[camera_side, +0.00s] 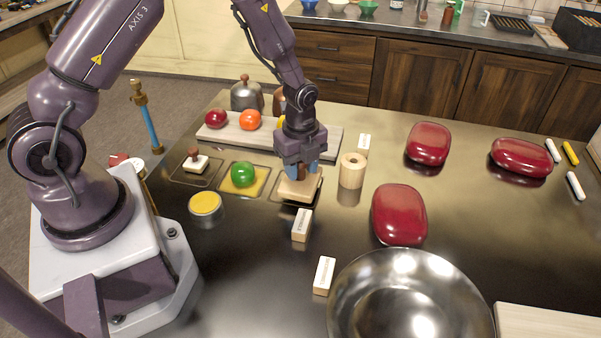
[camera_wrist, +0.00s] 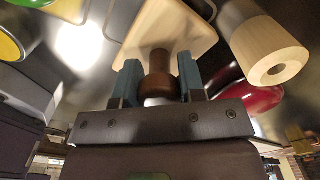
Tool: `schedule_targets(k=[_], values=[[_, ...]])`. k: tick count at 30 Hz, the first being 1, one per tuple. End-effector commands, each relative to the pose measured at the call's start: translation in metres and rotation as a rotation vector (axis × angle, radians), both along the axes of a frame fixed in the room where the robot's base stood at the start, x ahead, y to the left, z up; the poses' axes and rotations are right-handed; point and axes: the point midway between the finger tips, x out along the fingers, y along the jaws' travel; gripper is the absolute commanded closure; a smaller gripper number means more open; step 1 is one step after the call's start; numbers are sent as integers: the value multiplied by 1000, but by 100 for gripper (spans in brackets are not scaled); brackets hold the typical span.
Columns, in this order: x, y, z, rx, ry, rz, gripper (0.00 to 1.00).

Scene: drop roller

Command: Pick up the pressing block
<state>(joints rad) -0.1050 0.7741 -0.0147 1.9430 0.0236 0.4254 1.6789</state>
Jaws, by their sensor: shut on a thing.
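The pressing block (camera_side: 300,187) is a pale, square wooden plate with a brown knob handle. My gripper (camera_side: 302,170) points down over it with its blue fingers shut on the knob. In the wrist view the pale plate (camera_wrist: 170,24) shows beyond the fingers, and the brown knob sits between the two blue fingertips (camera_wrist: 160,80). In the side view the block is over a dark tray area, with a dark band under its near edge. It looks slightly raised, but the exact gap is hard to tell.
A wooden roller (camera_side: 352,171) stands close to the right. A green object (camera_side: 243,174) on a yellow pad and a small white stamp (camera_side: 196,163) are to the left. Labelled blocks (camera_side: 302,226), red cases (camera_side: 399,215) and a metal bowl (camera_side: 410,295) are nearby. A board (camera_side: 270,140) lies behind.

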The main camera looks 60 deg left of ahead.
Motion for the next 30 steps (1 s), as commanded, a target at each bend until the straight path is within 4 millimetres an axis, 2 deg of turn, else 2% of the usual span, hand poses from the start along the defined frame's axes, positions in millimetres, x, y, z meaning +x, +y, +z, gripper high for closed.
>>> schedule_targets(k=[2, 10, 12, 18, 24, 30], values=[[-4, 0, 17, 0, -5, 0, 91], [-54, -4, 75, 3, -7, 0, 91], [-76, -6, 81, 2, -2, 1, 91], [-115, -10, 98, 2, -3, 1, 91], [-134, -12, 107, 1, -3, 1, 91], [-140, -13, 109, 1, -1, 0, 91]])
